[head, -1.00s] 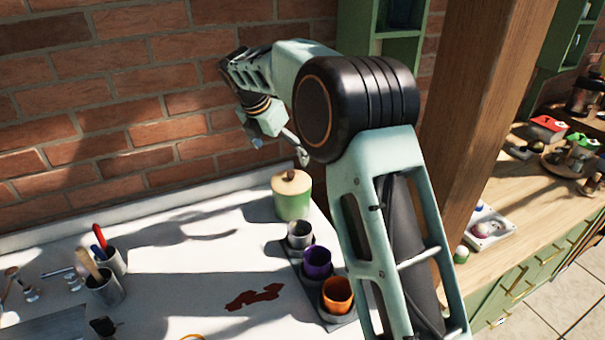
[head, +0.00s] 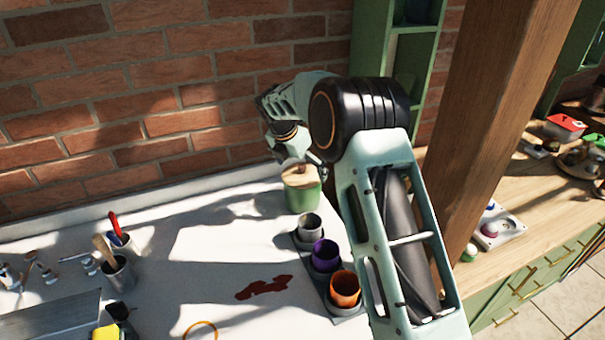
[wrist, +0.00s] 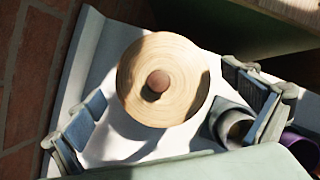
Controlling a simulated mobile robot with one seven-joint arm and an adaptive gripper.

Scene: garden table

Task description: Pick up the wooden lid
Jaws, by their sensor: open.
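The wooden lid (wrist: 165,75) is round and pale, with a small brown knob (wrist: 158,81) at its middle. It sits on the green canister (head: 303,196), which stands at the back of the white table near the brick wall. The lid also shows in the head view (head: 299,176), partly behind my gripper. My gripper (wrist: 175,125) is open and empty above the lid. In the wrist view one finger is left of the lid and the other right of it, both apart from it. In the head view the fingertips are mostly hidden by the arm.
A grey holder with a grey cup (head: 309,224), a purple cup (head: 325,254) and an orange cup (head: 345,288) stands in front of the canister. The brick wall (head: 150,100) is close behind. Tool pots (head: 118,272) stand at the left. The table's middle is mostly clear.

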